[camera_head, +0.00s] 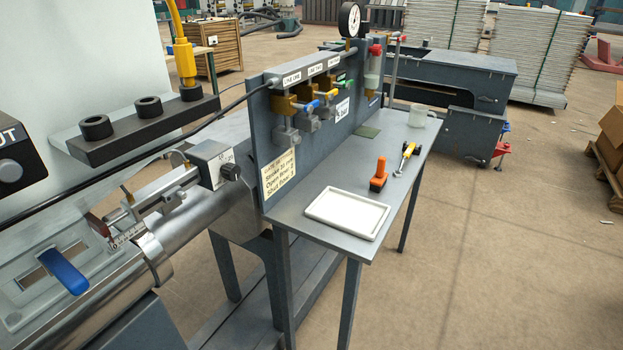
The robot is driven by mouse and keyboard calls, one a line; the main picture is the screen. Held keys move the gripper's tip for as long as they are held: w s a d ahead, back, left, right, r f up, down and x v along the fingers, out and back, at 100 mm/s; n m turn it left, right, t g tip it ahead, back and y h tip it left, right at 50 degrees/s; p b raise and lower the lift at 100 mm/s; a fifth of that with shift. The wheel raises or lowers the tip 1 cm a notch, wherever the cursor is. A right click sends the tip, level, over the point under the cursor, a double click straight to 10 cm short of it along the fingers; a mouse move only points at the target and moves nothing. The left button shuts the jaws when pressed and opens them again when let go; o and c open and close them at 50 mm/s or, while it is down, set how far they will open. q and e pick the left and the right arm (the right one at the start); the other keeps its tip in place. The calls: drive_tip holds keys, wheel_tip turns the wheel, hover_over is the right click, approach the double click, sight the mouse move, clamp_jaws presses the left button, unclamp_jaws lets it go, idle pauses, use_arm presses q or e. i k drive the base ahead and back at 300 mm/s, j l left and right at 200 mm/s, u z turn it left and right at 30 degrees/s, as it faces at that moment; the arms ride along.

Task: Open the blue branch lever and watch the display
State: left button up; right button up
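A small blue lever (313,104) sits on the left brass valve of a manifold (305,68) on the grey upright panel. A yellow lever (331,93) and a green lever (345,84) sit on the valves to its right. Small labels above the valves are hard to read. A grey box (212,163) with a small pale readout and a black knob stands left of the panel; its figures are too small to read. A round dial gauge (349,19) stands on top of the panel. Neither of my grippers is in view.
A larger blue handle (63,270) is on the machine at lower left. The bench holds a white tray (347,213), an orange-and-black tool (379,174), a yellow-and-black tool (405,158) and a clear cup (418,116). A cream note (279,174) is on the panel. Floor at right is open.

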sight(309, 108)
drive_tip(key=i+l+u, duration=0.1)
drive_tip(key=l, duration=0.25)
drive_tip(key=i+l+u, duration=0.1)
drive_tip(key=i+l, duration=0.15)
drive_tip(key=l, duration=0.15)
drive_tip(key=i+l+u, duration=0.1)
drive_tip(key=l, duration=0.25)
drive_tip(key=i+l+u, duration=0.1)
drive_tip(key=l, duration=0.3)
drive_tip(key=i+l+u, duration=0.1)
drive_tip(key=l, duration=0.3)
drive_tip(key=i, duration=0.1)
